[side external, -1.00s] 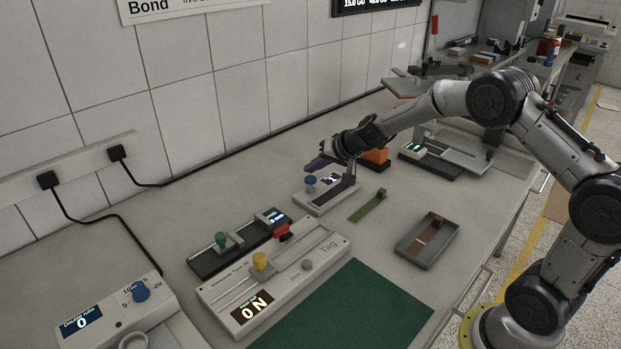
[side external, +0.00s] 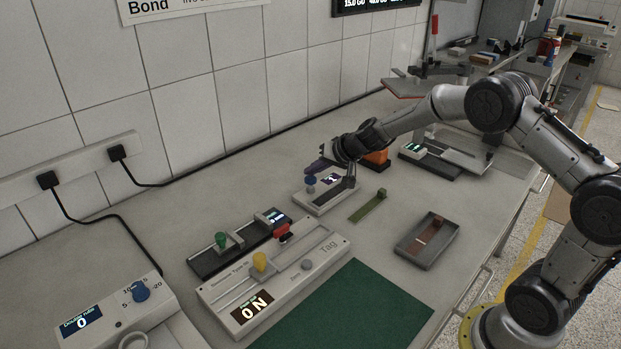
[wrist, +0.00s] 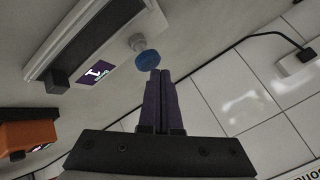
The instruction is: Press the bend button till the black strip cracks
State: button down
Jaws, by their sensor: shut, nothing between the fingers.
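A small grey device (side external: 313,201) on the bench carries a blue button (side external: 310,181) and a purple display (side external: 331,179). The button also shows in the wrist view (wrist: 147,62), close to the tips of my gripper (wrist: 160,72). The purple fingers are together and empty. In the side view, my gripper (side external: 315,166) is just above the button; I cannot tell if it touches. A long dark strip (wrist: 97,38) lies along the device in the wrist view, probably the black strip. I see no clear break in it. In the side view my wrist partly hides the device's far end.
A green strip piece (side external: 368,207) and a grey tray (side external: 418,262) lie to the right. An orange block (side external: 377,157) stands behind my gripper. Slider devices (side external: 232,310) and a green mat (side external: 345,318) are in front. The tiled wall runs along the back.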

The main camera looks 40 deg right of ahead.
aim_at(313, 180)
jog(key=shift+s+f, duration=0.1)
jog(key=shift+f, duration=1)
dwell(1.0)
jog(key=shift+r, duration=1.45)
jog(key=shift+r, duration=0.1)
jog(key=shift+r, duration=2.45)
